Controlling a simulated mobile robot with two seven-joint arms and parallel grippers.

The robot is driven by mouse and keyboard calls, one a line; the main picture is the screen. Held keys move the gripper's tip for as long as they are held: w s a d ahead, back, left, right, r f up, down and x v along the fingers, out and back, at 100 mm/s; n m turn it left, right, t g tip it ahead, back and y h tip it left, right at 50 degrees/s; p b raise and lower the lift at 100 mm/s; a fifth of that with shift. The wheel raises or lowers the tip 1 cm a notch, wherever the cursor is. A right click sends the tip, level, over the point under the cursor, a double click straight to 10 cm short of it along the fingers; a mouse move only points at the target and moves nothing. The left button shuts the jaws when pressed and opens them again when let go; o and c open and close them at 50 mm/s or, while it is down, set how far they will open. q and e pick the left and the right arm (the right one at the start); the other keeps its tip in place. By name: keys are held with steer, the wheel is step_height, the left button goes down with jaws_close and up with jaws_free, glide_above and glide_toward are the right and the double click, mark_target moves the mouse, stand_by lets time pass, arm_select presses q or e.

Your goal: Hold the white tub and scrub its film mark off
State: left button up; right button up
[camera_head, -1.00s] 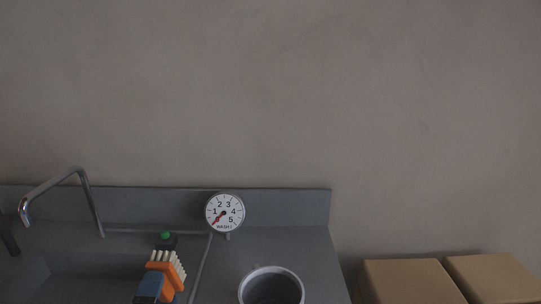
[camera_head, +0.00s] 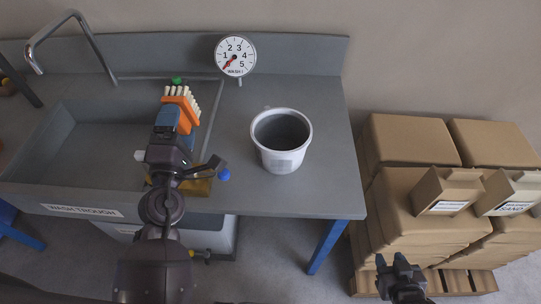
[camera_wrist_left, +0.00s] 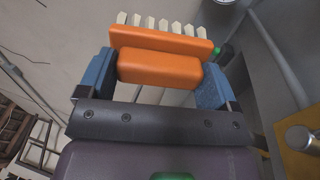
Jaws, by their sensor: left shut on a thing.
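The white tub (camera_head: 282,143) stands upright on the grey worktop, right of the sink, with its open top up. A greyish patch (camera_head: 285,165) shows on its front side near the bottom. My left gripper (camera_head: 173,117) is shut on an orange brush (camera_head: 182,107) with white bristles, over the trough and left of the tub. In the left wrist view the brush's orange block (camera_wrist_left: 158,67) sits between the blue fingers, bristles pointing away. My right gripper (camera_head: 394,264) is empty, low at the right in front of the boxes, its fingers apart.
The wash trough (camera_head: 75,150) with a tap (camera_head: 55,32) is at the left. A dial (camera_head: 235,55) numbered 1 to 5 stands behind the worktop. A green button (camera_head: 177,80) is behind the brush. Stacked cartons (camera_head: 410,140) stand at the right. Worktop around the tub is clear.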

arm_select(q)
steer(key=shift+d+f, duration=0.25)
steer(key=shift+d, duration=0.1)
steer(key=s+d+f+m+g+h, duration=0.1)
steer(key=s+d+f, duration=0.5)
steer(key=d, duration=0.4)
steer(key=s+d+f+m+h, duration=0.1)
steer(key=s+d+f+h, duration=0.1)
steer(key=s+d+f, duration=0.55)
steer(key=shift+w+d+f, duration=0.1)
steer(key=shift+w+d, duration=0.25)
steer(key=shift+w, duration=0.9)
steer(key=shift+w+d+f, duration=0.1)
steer(key=shift+w+d, duration=0.2)
steer(key=shift+w, duration=0.9)
steer(key=shift+w+d+f, duration=0.1)
steer(key=shift+w+d, duration=0.25)
steer(key=shift+w, duration=0.9)
